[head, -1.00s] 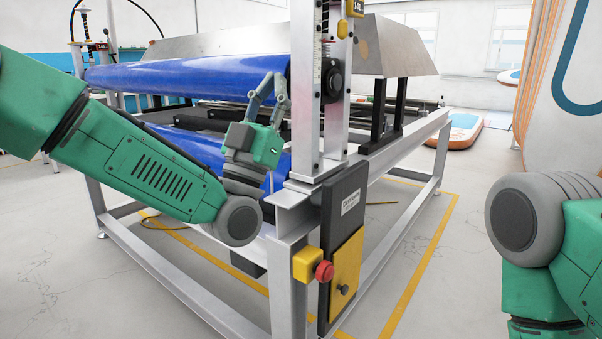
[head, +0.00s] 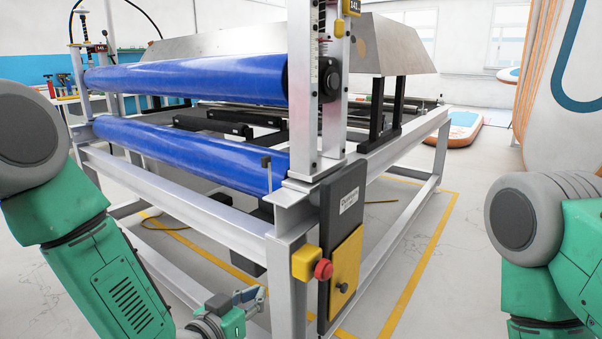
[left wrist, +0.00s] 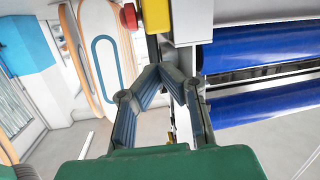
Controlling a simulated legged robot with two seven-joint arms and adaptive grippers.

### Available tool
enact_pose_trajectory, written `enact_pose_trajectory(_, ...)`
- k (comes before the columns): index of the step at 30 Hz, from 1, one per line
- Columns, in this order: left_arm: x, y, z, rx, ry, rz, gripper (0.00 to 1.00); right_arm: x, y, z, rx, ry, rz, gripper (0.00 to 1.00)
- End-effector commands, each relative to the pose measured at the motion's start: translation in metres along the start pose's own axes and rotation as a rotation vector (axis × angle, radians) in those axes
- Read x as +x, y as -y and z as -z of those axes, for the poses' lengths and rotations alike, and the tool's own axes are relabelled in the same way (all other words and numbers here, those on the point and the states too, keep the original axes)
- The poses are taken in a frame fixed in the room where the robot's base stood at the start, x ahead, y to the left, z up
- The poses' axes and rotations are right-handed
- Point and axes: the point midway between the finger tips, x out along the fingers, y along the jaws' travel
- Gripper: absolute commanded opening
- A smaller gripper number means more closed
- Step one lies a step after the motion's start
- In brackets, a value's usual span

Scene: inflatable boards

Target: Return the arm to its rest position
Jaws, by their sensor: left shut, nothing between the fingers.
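My left arm comes in from the left of the head view and bends down. Its gripper (head: 254,298) is low at the bottom of that view, in front of the machine frame's near leg. In the left wrist view the two fingers (left wrist: 168,72) lean together at the tips, with nothing between them. My right arm shows at the right edge of the head view as green and grey links. Its gripper is out of view.
A roller machine with two blue rollers (head: 190,78) and a grey metal frame (head: 215,230) fills the middle. A red button (head: 323,269) sits on a yellow box on its near post. Boards (head: 560,90) stand at the right.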

Motion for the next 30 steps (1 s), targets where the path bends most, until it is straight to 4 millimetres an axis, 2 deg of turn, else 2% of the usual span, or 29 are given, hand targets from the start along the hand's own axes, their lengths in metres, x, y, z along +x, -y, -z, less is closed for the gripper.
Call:
enact_pose_trajectory(1,-0.017,0.005,-0.038,-0.02,0.114,0.017,0.0,0.0,0.0,0.0,0.0,0.0,0.0,0.55)
enact_pose_trajectory(3,-0.043,0.011,-0.085,-0.049,0.265,0.043,0.0,0.0,0.0,0.0,-0.001,0.0,0.0,0.55)
enact_pose_trajectory(5,-0.07,0.016,-0.123,-0.075,0.394,0.071,0.0,0.0,0.0,0.0,-0.001,0.0,0.001,0.55)
enact_pose_trajectory(6,-0.09,0.019,-0.146,-0.091,0.479,0.09,0.0,0.0,0.0,0.0,-0.001,0.0,0.001,0.55)
enact_pose_trajectory(10,-0.162,0.026,-0.21,-0.146,0.746,0.164,0.0,0.0,0.0,0.0,-0.001,0.0,0.001,0.55)
enact_pose_trajectory(12,-0.201,0.029,-0.234,-0.173,0.872,0.207,0.0,0.0,0.0,0.0,-0.001,0.0,0.001,0.55)
enact_pose_trajectory(15,-0.251,0.031,-0.259,-0.208,1.024,0.263,0.0,0.0,0.0,0.0,-0.001,0.0,0.0,0.55)
enact_pose_trajectory(18,-0.298,0.033,-0.275,-0.239,1.157,0.318,0.0,0.0,0.0,0.0,0.0,0.0,0.0,0.55)
enact_pose_trajectory(22,-0.356,0.033,-0.287,-0.275,1.316,0.391,0.0,0.0,0.0,0.0,-0.001,0.0,0.0,0.55)
enact_pose_trajectory(24,-0.358,0.032,-0.266,-0.277,1.31,0.391,0.0,-0.021,0.0,0.0,-0.001,0.001,0.0,0.55)
enact_pose_trajectory(30,-0.364,0.027,-0.22,-0.276,1.306,0.39,0.0,-0.067,0.0,0.004,-0.001,-0.001,0.0,0.55)
